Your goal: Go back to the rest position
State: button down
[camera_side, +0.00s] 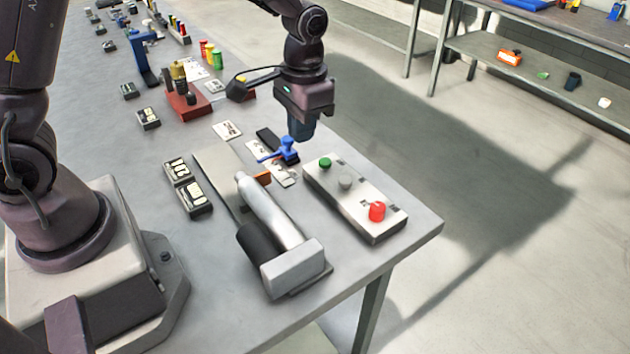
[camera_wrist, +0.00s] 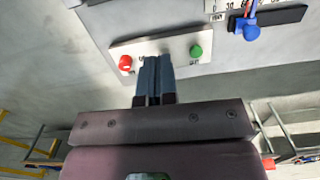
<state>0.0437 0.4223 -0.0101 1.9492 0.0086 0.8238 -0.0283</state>
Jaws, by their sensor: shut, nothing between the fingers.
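My gripper (camera_side: 301,130) is shut and empty. In the side view it hangs above the table's right part, pointing down, near a white control box (camera_side: 352,203). The box has a green button (camera_side: 325,163), a grey button (camera_side: 345,181) and a red knob (camera_side: 377,211). In the wrist view my shut fingers (camera_wrist: 154,62) cover the middle of the control box (camera_wrist: 180,44), between the red knob (camera_wrist: 126,62) and the green button (camera_wrist: 196,51). The grey button is hidden there. The gap between fingertips and box is hard to judge.
A blue-handled tool (camera_side: 286,149) lies left of the control box. A metal cylinder device (camera_side: 270,217) stands at the table's front. Small labelled blocks (camera_side: 193,196), a red stand (camera_side: 187,105) and coloured cylinders (camera_side: 211,53) stand further left and back. A shelf (camera_side: 545,75) is beyond the floor.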

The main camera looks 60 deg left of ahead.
jog(key=s+a+r+t, duration=0.2)
jog(key=s+r+t, duration=0.4)
jog(key=s+r, duration=1)
jog(key=shift+s+r, duration=0.3)
jog(key=shift+s, duration=0.25)
dwell(0.5)
